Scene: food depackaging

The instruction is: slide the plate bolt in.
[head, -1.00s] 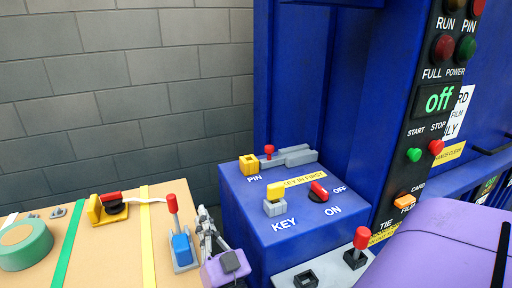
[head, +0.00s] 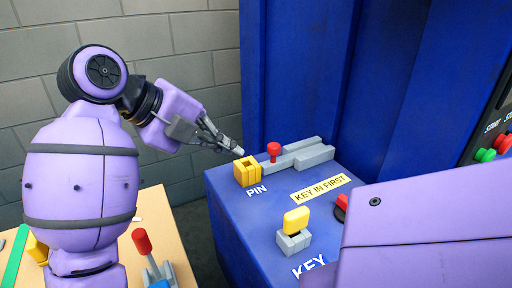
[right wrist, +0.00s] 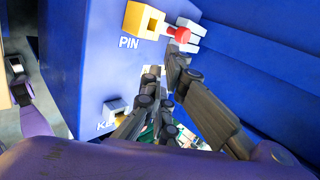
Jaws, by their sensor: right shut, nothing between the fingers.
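The bolt marked PIN has a red knob (head: 273,149) and lies in a grey guide (head: 308,153) on the blue console. A yellow block (head: 246,172) stands at its left end. I cannot tell whether a finger touches the bolt.
A yellow key (head: 297,220) stands in its grey socket nearer on the console (head: 250,215), beside a KEY IN FIRST label (head: 320,186). A blue machine wall (head: 310,70) rises behind the guide. A tan table (head: 155,215) with a red-handled lever (head: 142,243) is at the left.

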